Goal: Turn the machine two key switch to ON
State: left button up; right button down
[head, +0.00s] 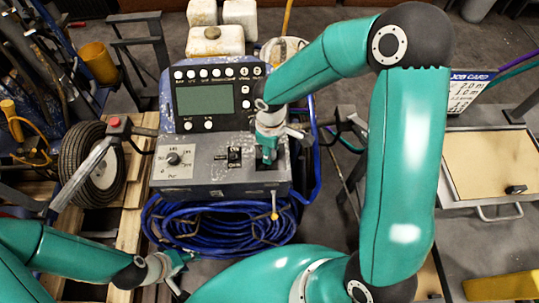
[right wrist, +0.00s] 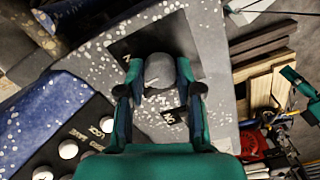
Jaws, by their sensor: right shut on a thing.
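The machine's grey control box (head: 215,183) stands in the middle of the head view, with a screen panel behind it. My right gripper (head: 268,158) reaches down onto the right part of its top, over a black plate. In the right wrist view my right gripper (right wrist: 160,88) is shut on the grey rounded head of the key switch (right wrist: 160,70), one finger on each side. A small label reading ON, upside down in this view (right wrist: 171,117), lies beside it. The key's exact angle is hard to tell. My left gripper (head: 180,274) is open and empty at the lower left.
A rotary dial (head: 173,158) and a black switch (head: 234,156) sit left of my right gripper. A red-tipped lever (head: 115,123) stands at left. A blue hose coil (head: 215,222) hangs below the box. A job card (head: 470,88) and a tan board (head: 490,165) are at right.

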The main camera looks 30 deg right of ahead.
jog(key=m+b, duration=0.1)
jog(key=m, duration=0.1)
jog(key=m+b, duration=0.1)
jog(key=b, duration=0.1)
jog(key=shift+w+f+m+b, duration=0.15)
jog(key=shift+m+b, duration=0.15)
jog(key=shift+m, duration=0.1)
jog(key=shift+r+m+b, duration=0.25)
jog(key=shift+m+b, duration=1.05)
jog(key=shift+m, duration=0.5)
jog(key=c, duration=0.8)
grip_release()
jog(key=shift+o, duration=0.2)
notch_tip(320, 180, up, 12)
